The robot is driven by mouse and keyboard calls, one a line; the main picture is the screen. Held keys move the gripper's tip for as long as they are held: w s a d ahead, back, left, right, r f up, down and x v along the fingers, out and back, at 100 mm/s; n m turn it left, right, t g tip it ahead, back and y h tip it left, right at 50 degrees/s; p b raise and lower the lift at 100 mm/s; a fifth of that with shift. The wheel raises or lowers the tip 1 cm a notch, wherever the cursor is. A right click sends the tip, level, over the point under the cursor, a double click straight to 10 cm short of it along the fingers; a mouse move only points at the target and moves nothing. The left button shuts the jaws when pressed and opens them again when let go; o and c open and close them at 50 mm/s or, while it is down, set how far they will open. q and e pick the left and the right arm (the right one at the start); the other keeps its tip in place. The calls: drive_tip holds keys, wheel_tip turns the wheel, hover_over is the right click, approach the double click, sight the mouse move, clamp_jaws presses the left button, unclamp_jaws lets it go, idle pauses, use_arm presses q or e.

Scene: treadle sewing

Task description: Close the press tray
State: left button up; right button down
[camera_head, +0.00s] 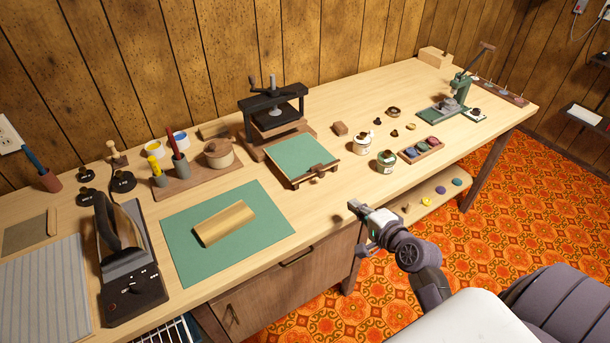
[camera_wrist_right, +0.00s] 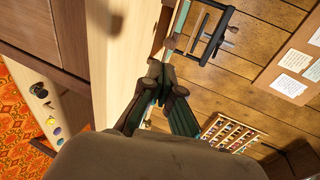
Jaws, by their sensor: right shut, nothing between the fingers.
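The press tray (camera_head: 302,155) has a green top and a wooden rim. It sticks out toward the front of the workbench from the black screw press (camera_head: 272,108), with a small wooden knob (camera_head: 318,178) at its front. My right gripper (camera_head: 353,207) is shut and empty. It is in front of the bench edge, to the lower right of the tray and apart from it in the head view. In the right wrist view the shut fingers (camera_wrist_right: 159,72) overlap the tray's edge, and the press frame (camera_wrist_right: 217,36) shows beyond. My left gripper is not in view.
Two tins (camera_head: 386,161) and a tray of colored discs (camera_head: 420,149) stand right of the press tray. A green mat (camera_head: 180,222) with a brass-colored sheet lies to its left. A shelf (camera_head: 425,203) sits below the bench. The bench strip in front of the tray is clear.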

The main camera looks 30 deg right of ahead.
sight(322, 177)
drive_tip(key=x, duration=0.8)
drive_tip(key=r+x, duration=0.1)
drive_tip(key=x, duration=0.3)
drive_tip(key=shift+w+a, duration=0.1)
drive_tip(key=shift+w, duration=0.3)
drive_tip(key=shift+w+f, duration=0.1)
drive_tip(key=shift+w, duration=0.45)
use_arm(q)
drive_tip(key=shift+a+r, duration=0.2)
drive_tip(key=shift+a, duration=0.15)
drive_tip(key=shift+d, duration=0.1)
